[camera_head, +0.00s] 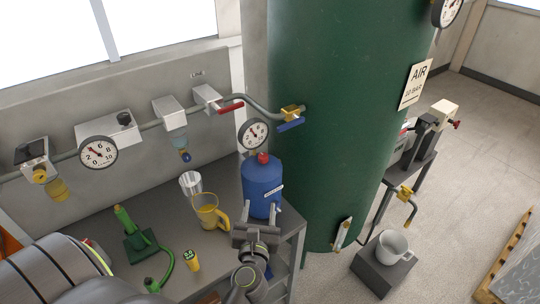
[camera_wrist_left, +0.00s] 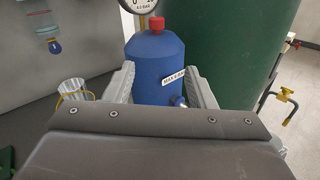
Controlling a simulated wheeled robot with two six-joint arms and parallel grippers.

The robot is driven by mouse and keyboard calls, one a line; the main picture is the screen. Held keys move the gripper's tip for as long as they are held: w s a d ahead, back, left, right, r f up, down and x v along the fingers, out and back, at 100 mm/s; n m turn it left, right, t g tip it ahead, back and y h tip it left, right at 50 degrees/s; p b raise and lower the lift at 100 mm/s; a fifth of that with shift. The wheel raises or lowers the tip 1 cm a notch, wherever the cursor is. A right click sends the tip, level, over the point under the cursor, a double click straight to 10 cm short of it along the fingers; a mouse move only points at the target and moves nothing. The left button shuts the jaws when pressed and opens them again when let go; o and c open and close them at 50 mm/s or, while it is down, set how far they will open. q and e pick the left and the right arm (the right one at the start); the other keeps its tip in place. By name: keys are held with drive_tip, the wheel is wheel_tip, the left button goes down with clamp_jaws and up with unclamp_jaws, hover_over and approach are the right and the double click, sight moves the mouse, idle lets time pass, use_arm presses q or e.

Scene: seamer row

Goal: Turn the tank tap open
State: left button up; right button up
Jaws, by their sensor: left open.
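A large green tank (camera_head: 335,110) stands in the middle of the head view and behind the blue cylinder in the wrist view (camera_wrist_left: 240,45). A brass tap (camera_head: 292,112) with a blue lever (camera_head: 290,125) joins the pipe to the tank's left side. Its lever lies slanted just below the brass body. Another brass tap (camera_head: 405,192) sits on a bent pipe to the tank's lower right; it also shows in the wrist view (camera_wrist_left: 286,94). My left gripper (camera_head: 259,209) is open and empty in front of the blue cylinder (camera_head: 262,180), below the blue lever. My right gripper is out of view.
The blue cylinder, with a red cap and gauge (camera_head: 254,134), stands on the bench (camera_head: 215,245). A yellow-handled jug (camera_head: 208,212) and a clear cup (camera_head: 190,183) stand to its left. A red-lever valve (camera_head: 230,107) is on the wall pipe. A white mug (camera_head: 392,246) stands right.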

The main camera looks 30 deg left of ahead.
use_arm(q)
wheel_tip(320, 180, up, 2)
drive_tip(key=n, duration=0.2)
approach(263, 160)
drive_tip(key=w, duration=0.1)
drive_tip(key=x, duration=0.9)
drive_tip(key=shift+a+f+b, duration=0.15)
drive_tip(key=shift+a+b, duration=0.1)
drive_tip(key=shift+b, duration=0.05)
drive_tip(key=c, duration=1)
drive_tip(key=shift+o, duration=0.2)
drive_tip(key=shift+s+m, duration=0.1)
drive_tip(key=shift+m, duration=0.2)
